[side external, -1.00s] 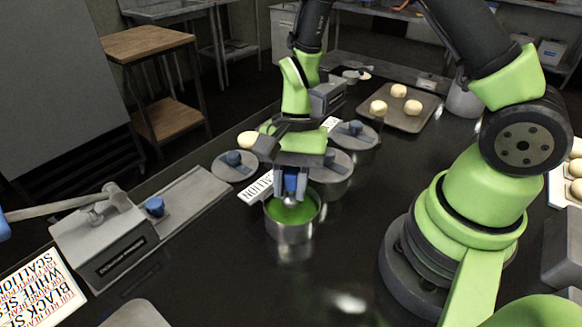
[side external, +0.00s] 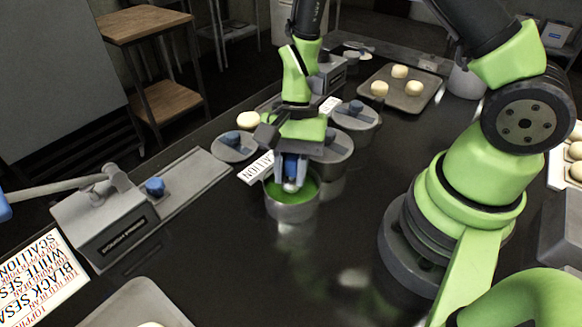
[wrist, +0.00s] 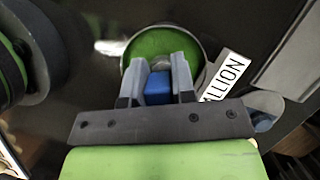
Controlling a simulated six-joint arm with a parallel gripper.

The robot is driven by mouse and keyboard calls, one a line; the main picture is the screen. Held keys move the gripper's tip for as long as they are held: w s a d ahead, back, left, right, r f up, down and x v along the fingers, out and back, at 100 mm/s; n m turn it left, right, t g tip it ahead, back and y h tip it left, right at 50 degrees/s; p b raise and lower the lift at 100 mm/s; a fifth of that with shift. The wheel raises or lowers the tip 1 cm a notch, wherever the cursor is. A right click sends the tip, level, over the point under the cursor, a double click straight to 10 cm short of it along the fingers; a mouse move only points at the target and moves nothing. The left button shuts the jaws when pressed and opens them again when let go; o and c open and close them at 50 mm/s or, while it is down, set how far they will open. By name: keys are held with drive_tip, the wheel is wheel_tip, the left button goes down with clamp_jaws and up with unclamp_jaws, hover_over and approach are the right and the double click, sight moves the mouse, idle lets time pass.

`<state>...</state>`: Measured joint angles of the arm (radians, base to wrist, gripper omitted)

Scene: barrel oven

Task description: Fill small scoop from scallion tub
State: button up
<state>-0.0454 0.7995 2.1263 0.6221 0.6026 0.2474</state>
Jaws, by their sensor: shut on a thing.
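The scallion tub (side external: 291,211) is a round metal tub with green contents, standing on the dark counter at the middle of the side view. It also shows in the wrist view (wrist: 158,41). My gripper (side external: 291,172) is over the tub, pointing down. It is shut on the blue handle (wrist: 158,88) of the small scoop (side external: 291,187). The scoop's metal end is at the green contents, inside the rim. How deep it sits, and whether it holds scallion, I cannot tell. A white label (wrist: 226,75) reading "...LLION" lies beside the tub.
Several lidded tubs with blue knobs stand close behind, one at the left (side external: 233,147) and one at the right (side external: 335,147). A tray (side external: 425,93) with dough balls is farther back. A metal press-like device (side external: 110,222) is at the left.

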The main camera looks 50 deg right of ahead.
sight(291, 160)
drive_tip(key=shift+f, duration=0.55)
idle(1.2)
drive_tip(key=shift+r, duration=3.55)
